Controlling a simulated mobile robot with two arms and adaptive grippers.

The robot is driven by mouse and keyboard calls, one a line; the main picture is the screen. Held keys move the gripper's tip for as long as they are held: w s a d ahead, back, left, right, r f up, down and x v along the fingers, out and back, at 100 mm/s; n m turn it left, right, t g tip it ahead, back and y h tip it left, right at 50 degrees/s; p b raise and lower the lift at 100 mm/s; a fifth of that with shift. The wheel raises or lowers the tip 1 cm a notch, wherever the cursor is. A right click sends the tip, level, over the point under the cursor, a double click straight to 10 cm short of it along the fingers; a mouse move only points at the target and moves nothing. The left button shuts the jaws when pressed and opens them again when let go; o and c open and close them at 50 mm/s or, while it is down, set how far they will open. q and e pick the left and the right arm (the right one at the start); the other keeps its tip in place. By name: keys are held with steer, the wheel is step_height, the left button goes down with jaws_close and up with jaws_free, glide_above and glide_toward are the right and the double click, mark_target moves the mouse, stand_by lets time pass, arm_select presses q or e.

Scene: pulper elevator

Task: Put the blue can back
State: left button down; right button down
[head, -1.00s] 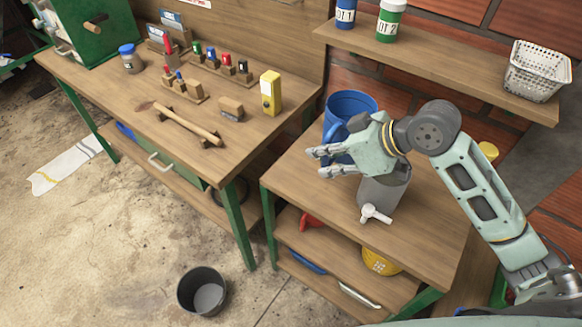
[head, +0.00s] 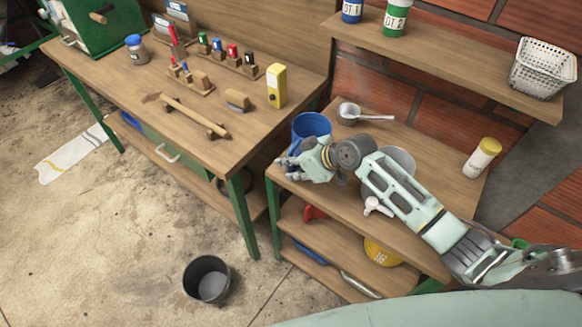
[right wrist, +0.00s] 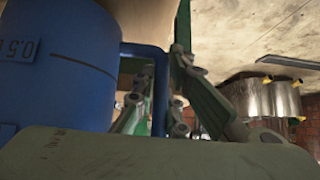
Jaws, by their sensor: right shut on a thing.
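The blue can (head: 311,124) is an open-topped blue vessel with a side handle. It stands upright near the left edge of the low wooden table (head: 440,158); I cannot tell whether it touches the top. My right gripper (head: 291,164) is in front of it and hides its lower part. In the right wrist view the can's marked wall (right wrist: 60,75) fills the left, and the fingers (right wrist: 165,108) are shut on its handle (right wrist: 160,75). My left gripper is not in view.
A grey vessel (head: 402,160) stands partly behind my right arm, with a white tap-like piece (head: 377,206) in front. A metal ladle (head: 350,112) and a yellow-capped bottle (head: 483,157) are also on this table. A workbench (head: 130,90) with tools adjoins left. A shelf (head: 440,50) overhangs behind.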

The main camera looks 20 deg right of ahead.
steer(key=shift+f, duration=0.85)
steer(key=shift+f, duration=0.2)
steer(key=c, duration=1.8)
jaws_free()
steer(key=shift+o, duration=0.2)
steer(key=shift+r, duration=0.15)
